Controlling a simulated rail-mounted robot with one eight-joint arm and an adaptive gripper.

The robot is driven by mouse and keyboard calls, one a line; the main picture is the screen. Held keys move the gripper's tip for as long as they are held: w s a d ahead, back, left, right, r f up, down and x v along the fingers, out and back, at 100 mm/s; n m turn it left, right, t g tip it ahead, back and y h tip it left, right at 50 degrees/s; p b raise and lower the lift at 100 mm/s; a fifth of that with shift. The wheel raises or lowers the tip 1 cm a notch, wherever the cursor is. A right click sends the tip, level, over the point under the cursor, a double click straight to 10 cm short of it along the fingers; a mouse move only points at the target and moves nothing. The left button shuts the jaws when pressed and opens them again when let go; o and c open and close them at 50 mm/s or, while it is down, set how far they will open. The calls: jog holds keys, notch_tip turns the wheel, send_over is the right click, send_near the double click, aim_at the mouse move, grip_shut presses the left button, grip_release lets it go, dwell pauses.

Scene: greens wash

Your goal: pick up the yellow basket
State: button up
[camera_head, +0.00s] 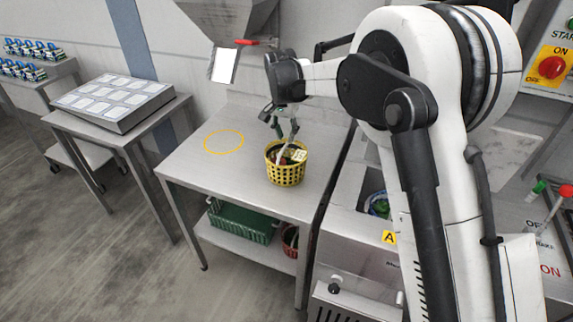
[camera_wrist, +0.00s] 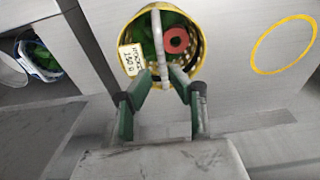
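The yellow basket (camera_head: 286,174) stands upright on the steel table, with a pale handle arching over its top. In the wrist view the basket (camera_wrist: 134,66) holds green leafy contents, a red ring-shaped piece (camera_wrist: 175,40) and a white printed card (camera_wrist: 131,58). My gripper (camera_head: 286,137) is right above the basket, pointing down. In the wrist view my gripper's green fingertips (camera_wrist: 166,75) are apart, one on each side of the pale handle (camera_wrist: 159,45), with gaps showing. Whether either finger touches the handle is not clear.
A yellow circle (camera_head: 224,142) is marked on the bare tabletop left of the basket. A green crate (camera_head: 242,222) and a red basket (camera_head: 291,240) sit on the shelf below. A steel machine (camera_head: 352,255) with a basin adjoins at right. A tray stand (camera_head: 113,101) is left.

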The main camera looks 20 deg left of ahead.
aim_at(286, 145)
jog(key=shift+w+a+f, duration=0.1)
jog(key=shift+w+f, duration=0.1)
jog(key=shift+f, duration=0.7)
jog(key=shift+w+d+f, duration=0.1)
jog(key=shift+w+f, duration=0.05)
jog(key=shift+f, duration=0.7)
jog(key=shift+w+a+f, duration=0.1)
jog(key=shift+w+f, duration=0.1)
jog(key=shift+f, duration=0.95)
jog(key=shift+f, duration=0.25)
grip_shut()
